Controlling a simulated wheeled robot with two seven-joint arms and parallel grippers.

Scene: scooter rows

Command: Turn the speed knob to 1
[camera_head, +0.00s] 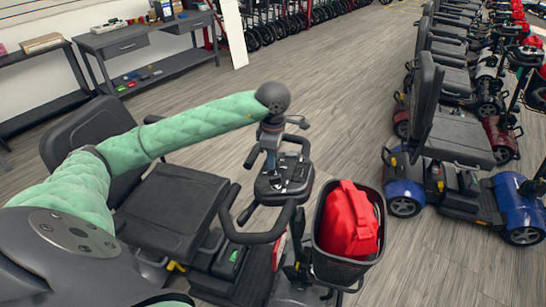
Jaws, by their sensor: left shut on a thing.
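The scooter's dark control console (296,184) sits on the tiller in the middle of the view, with black handlebar loops around it. My left gripper (271,160) comes down onto the console's far left part from the green-sleeved left arm. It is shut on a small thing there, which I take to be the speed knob. The knob itself is hidden by the gripper, and its marks and setting are too small to read. My right gripper is not in view.
A black basket (370,262) with a red bag (350,222) is at the scooter's front. The scooter's black seat (172,207) lies under my left arm. A blue scooter (455,185) and others line the right. Desks (135,42) stand at the back left. Wooden floor between is clear.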

